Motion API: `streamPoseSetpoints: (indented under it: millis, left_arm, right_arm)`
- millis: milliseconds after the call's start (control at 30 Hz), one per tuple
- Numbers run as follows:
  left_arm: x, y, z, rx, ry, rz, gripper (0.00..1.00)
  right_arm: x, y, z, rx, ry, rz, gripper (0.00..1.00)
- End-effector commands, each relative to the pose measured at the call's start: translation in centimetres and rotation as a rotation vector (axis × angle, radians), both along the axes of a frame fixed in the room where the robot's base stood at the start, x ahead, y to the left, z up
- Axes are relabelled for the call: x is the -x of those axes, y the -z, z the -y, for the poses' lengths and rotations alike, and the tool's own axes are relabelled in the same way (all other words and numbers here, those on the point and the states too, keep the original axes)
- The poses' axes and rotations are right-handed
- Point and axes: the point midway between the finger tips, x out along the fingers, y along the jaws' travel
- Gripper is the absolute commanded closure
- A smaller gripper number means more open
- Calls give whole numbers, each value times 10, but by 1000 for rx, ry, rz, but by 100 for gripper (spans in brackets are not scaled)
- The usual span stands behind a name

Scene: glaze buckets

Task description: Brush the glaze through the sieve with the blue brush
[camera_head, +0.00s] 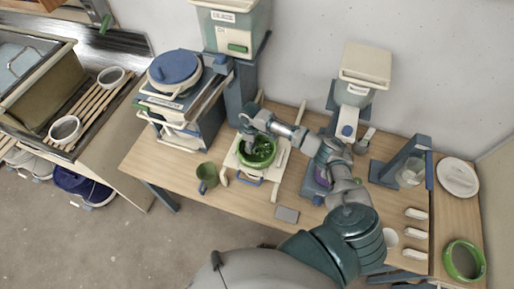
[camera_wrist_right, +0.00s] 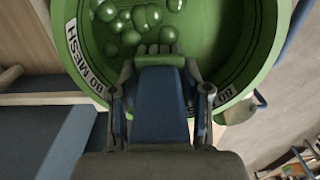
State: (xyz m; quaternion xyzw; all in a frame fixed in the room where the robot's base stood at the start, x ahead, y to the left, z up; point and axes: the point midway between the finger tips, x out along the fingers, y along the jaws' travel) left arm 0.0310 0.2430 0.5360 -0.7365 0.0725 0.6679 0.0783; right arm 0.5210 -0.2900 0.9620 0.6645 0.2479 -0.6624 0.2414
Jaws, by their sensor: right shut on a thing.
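The green sieve (camera_head: 270,160) sits on a pale stand near the middle of the table. In the right wrist view the sieve (camera_wrist_right: 258,62) fills the top and carries "80 MESH" labels; several glossy green glaze lumps (camera_wrist_right: 128,22) lie in it, towards the upper left. My right gripper (camera_head: 246,134) reaches down at the sieve's upper-left rim. In the wrist view my right gripper (camera_wrist_right: 160,78) is shut on the blue brush (camera_wrist_right: 163,95), whose pale bristles point into the sieve beside the lumps. Whether the bristles touch the mesh I cannot tell. My left gripper is out of view.
A green mug (camera_head: 207,174) stands left of the sieve, a grey slab (camera_head: 286,214) in front. Stacked boxes with a blue-lidded pot (camera_head: 175,68) stand behind left. A bucket on a stand (camera_head: 364,72) rises behind right. A green bowl (camera_head: 464,261) sits at the far right.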

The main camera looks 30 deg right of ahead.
Motion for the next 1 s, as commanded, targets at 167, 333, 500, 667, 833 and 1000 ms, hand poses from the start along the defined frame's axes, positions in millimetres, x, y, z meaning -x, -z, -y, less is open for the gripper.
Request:
streamPoseSetpoints:
  millis: [167, 333, 500, 667, 833, 1000]
  left_arm:
    - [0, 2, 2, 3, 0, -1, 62]
    - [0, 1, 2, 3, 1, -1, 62]
    - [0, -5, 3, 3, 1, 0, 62]
    - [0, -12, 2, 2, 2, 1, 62]
    - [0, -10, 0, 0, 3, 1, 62]
    - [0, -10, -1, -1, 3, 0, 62]
  right_arm:
    - [1, 7, -4, -1, -4, -10, 88]
    - [1, 7, -4, -2, -4, -8, 88]
    - [9, 5, 3, -1, -3, -9, 88]
    - [22, 5, 16, 3, -2, -12, 88]
    - [35, 7, 29, 4, 0, -12, 88]
    - [48, 7, 41, 4, 0, -14, 88]
